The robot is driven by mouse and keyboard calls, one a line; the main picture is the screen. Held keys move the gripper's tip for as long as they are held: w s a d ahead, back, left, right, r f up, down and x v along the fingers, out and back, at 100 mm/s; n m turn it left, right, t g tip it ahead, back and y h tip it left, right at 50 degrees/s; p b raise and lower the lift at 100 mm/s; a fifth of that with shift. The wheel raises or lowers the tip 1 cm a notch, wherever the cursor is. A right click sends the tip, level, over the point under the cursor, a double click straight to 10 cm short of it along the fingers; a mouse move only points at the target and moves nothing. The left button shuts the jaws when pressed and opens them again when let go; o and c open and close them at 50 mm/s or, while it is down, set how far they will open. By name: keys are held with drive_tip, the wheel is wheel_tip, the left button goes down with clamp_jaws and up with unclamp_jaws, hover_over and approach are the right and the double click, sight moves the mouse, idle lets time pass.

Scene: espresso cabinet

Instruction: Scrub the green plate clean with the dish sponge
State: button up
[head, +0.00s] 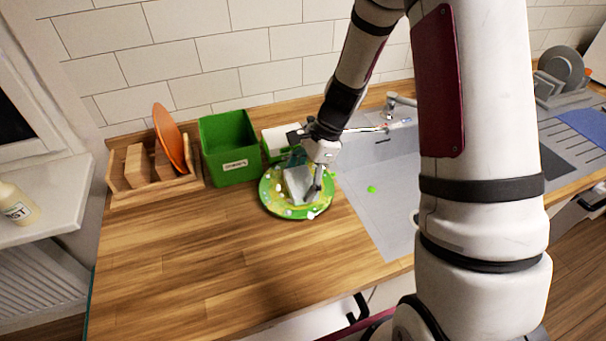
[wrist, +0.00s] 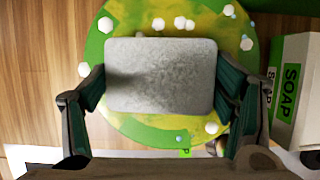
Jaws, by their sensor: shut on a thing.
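The green plate (head: 268,196) lies on the wooden counter just left of the sink. Yellowish smears and several white foam blobs show on it. In the wrist view the plate (wrist: 120,127) fills the middle, with yellow patches along its top and right. My gripper (head: 312,182) is over the plate, shut on the grey dish sponge (head: 297,184). In the wrist view the sponge (wrist: 160,75) sits between the two fingers and over the plate's middle, hiding that part. I cannot tell how firmly the sponge touches the plate.
A green bin (head: 230,150) and a wooden rack (head: 150,188) with an orange plate (head: 170,138) stand behind left. A white soap box (wrist: 295,85) is close beside the plate. The sink (head: 385,190) is right. The front-left counter is clear.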

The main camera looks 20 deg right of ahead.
sight(290, 169)
drive_tip(key=shift+s+a+f+p, duration=0.1)
drive_tip(key=shift+s+a+p, duration=0.15)
drive_tip(key=shift+s, duration=0.45)
drive_tip(key=shift+s+a+f+p, duration=0.15)
drive_tip(key=shift+s+p, duration=0.1)
drive_tip(key=shift+s, duration=0.45)
drive_tip(key=shift+s+a+r+p, duration=0.1)
drive_tip(key=shift+s+a+p, duration=0.1)
drive_tip(key=shift+s+p, duration=0.45)
drive_tip(key=shift+s+a+r+p, duration=0.1)
drive_tip(key=shift+s+a+p, duration=0.15)
drive_tip(key=shift+s, duration=0.65)
drive_tip(key=shift+w+a+f, duration=0.1)
drive_tip(key=shift+w+a, duration=0.15)
drive_tip(key=shift+a, duration=0.4)
drive_tip(key=shift+w+a+f, duration=0.1)
drive_tip(key=shift+w+a, duration=0.15)
drive_tip(key=shift+a, duration=0.35)
drive_tip(key=shift+w+d+r+b, duration=0.15)
drive_tip(key=shift+w+b, duration=0.15)
drive_tip(key=shift+w, duration=0.3)
drive_tip(key=shift+w+d+f+b, duration=0.1)
drive_tip(key=shift+w+d+b, duration=0.15)
drive_tip(key=shift+w, duration=0.3)
drive_tip(key=shift+w+d+r+b, duration=0.1)
drive_tip(key=shift+w+b, duration=0.2)
drive_tip(key=shift+w, duration=0.3)
